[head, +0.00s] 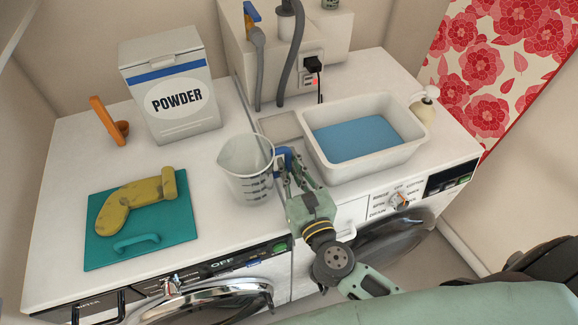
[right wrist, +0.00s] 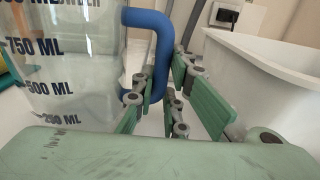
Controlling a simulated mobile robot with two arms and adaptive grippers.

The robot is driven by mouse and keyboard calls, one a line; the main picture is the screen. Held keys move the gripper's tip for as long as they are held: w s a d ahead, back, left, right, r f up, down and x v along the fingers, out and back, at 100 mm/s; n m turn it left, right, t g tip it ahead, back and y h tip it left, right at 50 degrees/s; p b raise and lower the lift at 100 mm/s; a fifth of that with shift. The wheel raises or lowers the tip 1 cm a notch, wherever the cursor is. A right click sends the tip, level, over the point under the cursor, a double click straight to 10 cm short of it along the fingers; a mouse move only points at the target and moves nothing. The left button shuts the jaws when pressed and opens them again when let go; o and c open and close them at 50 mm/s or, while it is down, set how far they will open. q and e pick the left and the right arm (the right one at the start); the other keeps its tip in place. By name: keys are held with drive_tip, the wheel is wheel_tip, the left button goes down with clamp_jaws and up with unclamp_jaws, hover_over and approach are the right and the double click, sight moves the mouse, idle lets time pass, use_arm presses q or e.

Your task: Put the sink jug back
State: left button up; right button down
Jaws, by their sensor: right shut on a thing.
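The clear measuring jug (head: 246,172) with dark volume marks and a blue handle (head: 291,153) is upright over the white top, left of the white basin. It looks empty. My right gripper (head: 297,172) is shut on the blue handle, at the jug's right side. In the right wrist view the green fingers (right wrist: 160,88) sit on both sides of the handle (right wrist: 160,45), and the jug (right wrist: 62,70) fills the left. I cannot tell whether the jug's base touches the top. The basin (head: 318,160) holds blue water. My left gripper is not in view.
A pale square pad (head: 280,127) lies behind the jug, left of the basin. A soap bottle (head: 425,107) stands at right. Grey hoses (head: 259,75) hang behind.

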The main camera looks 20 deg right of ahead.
drive_tip(key=c, duration=2.2)
unclamp_jaws()
drive_tip(key=shift+f, duration=0.15)
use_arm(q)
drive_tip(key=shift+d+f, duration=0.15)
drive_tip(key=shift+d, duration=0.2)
use_arm(e)
drive_tip(key=o, duration=0.4)
drive_tip(key=shift+o, duration=0.2)
drive_tip(key=shift+r, duration=0.3)
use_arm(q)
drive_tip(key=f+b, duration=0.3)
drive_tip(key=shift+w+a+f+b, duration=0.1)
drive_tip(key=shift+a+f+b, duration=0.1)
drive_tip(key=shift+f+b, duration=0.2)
use_arm(e)
drive_tip(key=s, duration=1.2)
drive_tip(key=shift+d, duration=0.2)
drive_tip(key=shift+f, duration=0.1)
